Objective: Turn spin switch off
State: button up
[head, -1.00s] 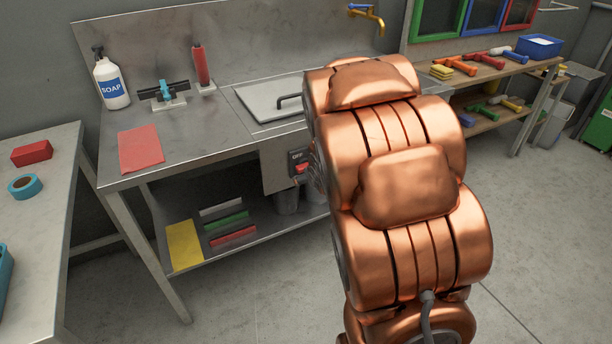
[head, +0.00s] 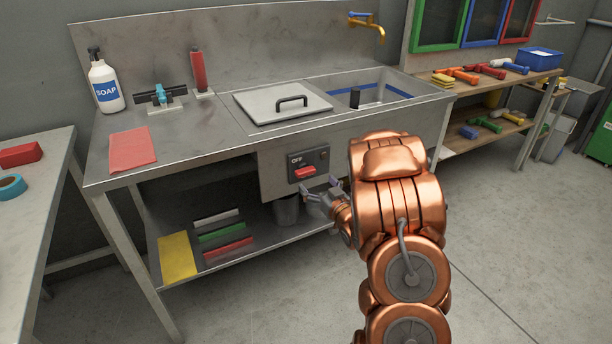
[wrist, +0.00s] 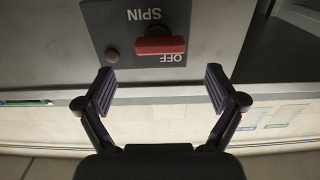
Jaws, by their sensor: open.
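The spin switch has a red lever (head: 305,171) on a dark panel (head: 322,157) at the front of the steel sink bench. In the wrist view the red lever (wrist: 160,45) shows upside down between the words SPIN and OFF, on the dark panel (wrist: 196,20) with a small round knob beside it. I cannot tell for sure which position the lever is in. My gripper (head: 320,188) is open and empty, just in front of and a little below the panel. In the wrist view its fingers (wrist: 161,88) stand apart on either side of the lever's line, not touching it.
A lid with a handle (head: 282,102) lies on the bench above the panel, beside an open basin (head: 385,88). A lower shelf (head: 265,246) runs below, with a grey bin (head: 286,210) behind my gripper. The floor in front is clear.

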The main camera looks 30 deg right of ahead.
aim_at(308, 174)
jog(key=shift+w+d, duration=0.2)
jog(key=shift+w, duration=1.65)
jog(key=shift+w+d, duration=0.15)
jog(key=shift+w, duration=1.7)
jog(key=c, duration=1.1)
